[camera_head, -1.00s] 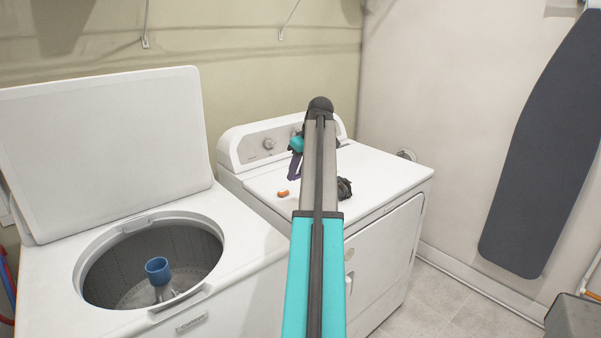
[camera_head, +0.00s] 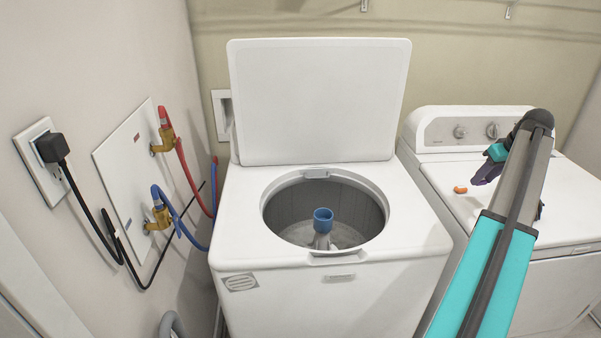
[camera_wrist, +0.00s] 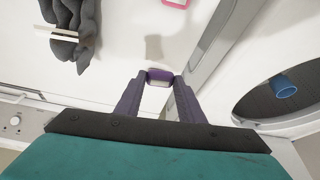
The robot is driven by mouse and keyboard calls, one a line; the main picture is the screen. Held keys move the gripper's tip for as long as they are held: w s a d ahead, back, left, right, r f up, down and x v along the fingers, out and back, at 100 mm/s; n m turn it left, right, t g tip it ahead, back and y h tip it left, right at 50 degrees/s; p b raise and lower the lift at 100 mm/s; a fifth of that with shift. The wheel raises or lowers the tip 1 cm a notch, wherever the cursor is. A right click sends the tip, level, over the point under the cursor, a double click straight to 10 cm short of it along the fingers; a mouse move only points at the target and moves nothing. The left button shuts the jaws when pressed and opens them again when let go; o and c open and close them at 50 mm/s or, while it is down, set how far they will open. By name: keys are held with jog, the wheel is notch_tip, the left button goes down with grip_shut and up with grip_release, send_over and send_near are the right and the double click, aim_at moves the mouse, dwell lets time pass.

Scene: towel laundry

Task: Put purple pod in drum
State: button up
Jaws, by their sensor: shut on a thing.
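The purple pod (camera_wrist: 159,76) is between my fingertips in the wrist view, and my gripper (camera_wrist: 159,84) is shut on it. In the head view my gripper (camera_head: 486,172) is over the top of the right-hand machine, partly behind my arm; I cannot make out the pod clearly there. The drum (camera_head: 290,208) is the open grey tub of the left-hand washer, with a blue-topped post (camera_head: 323,220) in its middle. The drum (camera_wrist: 262,112) also shows at the right of the wrist view, apart from my gripper.
The washer lid (camera_head: 320,100) stands raised behind the drum. An orange item (camera_head: 460,189) lies on the right-hand machine (camera_head: 445,180). A dark grey cloth (camera_wrist: 72,35) is at the wrist view's upper left. Hoses (camera_head: 185,185) and a plug (camera_head: 50,148) are on the left wall.

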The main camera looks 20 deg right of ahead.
jog(key=shift+s+f+p, duration=0.2)
jog(key=shift+f+p, duration=1.3)
jog(key=shift+p, duration=2.5)
